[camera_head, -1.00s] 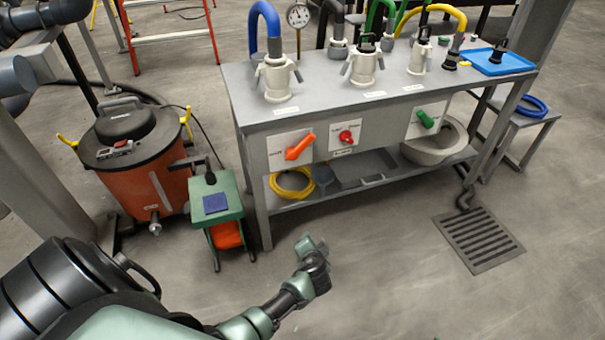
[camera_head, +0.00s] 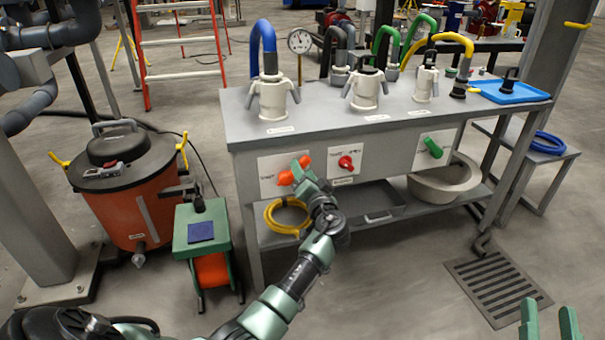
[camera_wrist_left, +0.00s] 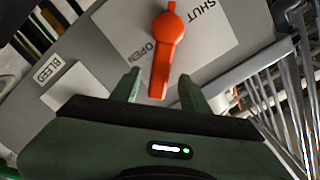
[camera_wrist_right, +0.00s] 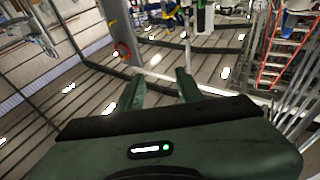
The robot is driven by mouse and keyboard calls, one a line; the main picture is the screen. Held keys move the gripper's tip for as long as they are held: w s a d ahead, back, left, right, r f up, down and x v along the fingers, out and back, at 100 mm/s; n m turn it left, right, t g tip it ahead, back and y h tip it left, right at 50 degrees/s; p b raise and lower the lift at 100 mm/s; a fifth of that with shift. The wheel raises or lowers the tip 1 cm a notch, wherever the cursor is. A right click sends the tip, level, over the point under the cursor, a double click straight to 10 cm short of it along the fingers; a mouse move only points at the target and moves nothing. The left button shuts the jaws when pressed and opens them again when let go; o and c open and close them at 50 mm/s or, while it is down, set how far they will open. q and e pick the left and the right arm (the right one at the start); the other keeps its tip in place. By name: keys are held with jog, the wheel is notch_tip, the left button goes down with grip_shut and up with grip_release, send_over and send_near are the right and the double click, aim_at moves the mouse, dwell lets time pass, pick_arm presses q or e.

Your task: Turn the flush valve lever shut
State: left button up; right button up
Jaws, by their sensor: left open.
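An orange lever (camera_head: 286,178) sits on a white plate at the left end of the bench's front panel. In the left wrist view the orange lever (camera_wrist_left: 163,60) has its handle pointing down the picture, beside the word OPEN; the word SHUT is further up and right. My left gripper (camera_head: 302,168) is at the lever, open. My right gripper (camera_head: 549,318) is open and empty, low at the right, away from the bench.
A red knob (camera_head: 346,163) and a green lever (camera_head: 433,147) are on the same panel. A yellow hose coil (camera_head: 286,216) lies on the shelf below. An orange drum (camera_head: 130,200) and a green stand (camera_head: 201,229) are left of the bench. A floor grate (camera_head: 499,284) lies at right.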

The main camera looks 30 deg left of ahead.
pick_arm(q)
jog(key=shift+w+a, duration=0.35)
jog(key=shift+a, duration=0.05)
grip_shut()
jog(key=shift+f, duration=0.1)
dwell(1.1)
